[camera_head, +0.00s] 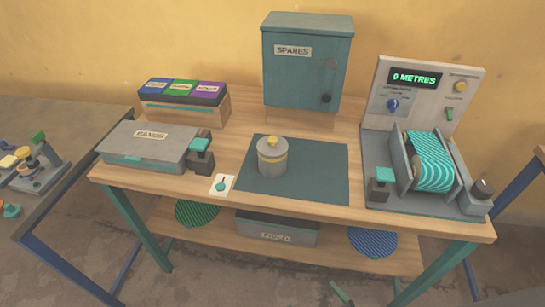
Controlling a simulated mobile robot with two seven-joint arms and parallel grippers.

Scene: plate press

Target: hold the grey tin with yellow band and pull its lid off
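The grey tin with a yellow band (272,164) stands upright on the dark mat (318,180) in the middle of the bench. Its grey lid (266,149) sits on top of it and carries a yellow knob (272,142). Neither of my grippers can be made out in the head view. Nothing is touching the tin.
A grey-lidded box (148,142) is left of the mat, with a card (222,185) near the front edge. A "SPARES" cabinet (306,75) stands behind. A machine reading "0 METRES" (415,78) with a teal-striped roll (431,162) is right. The mat's right side is clear.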

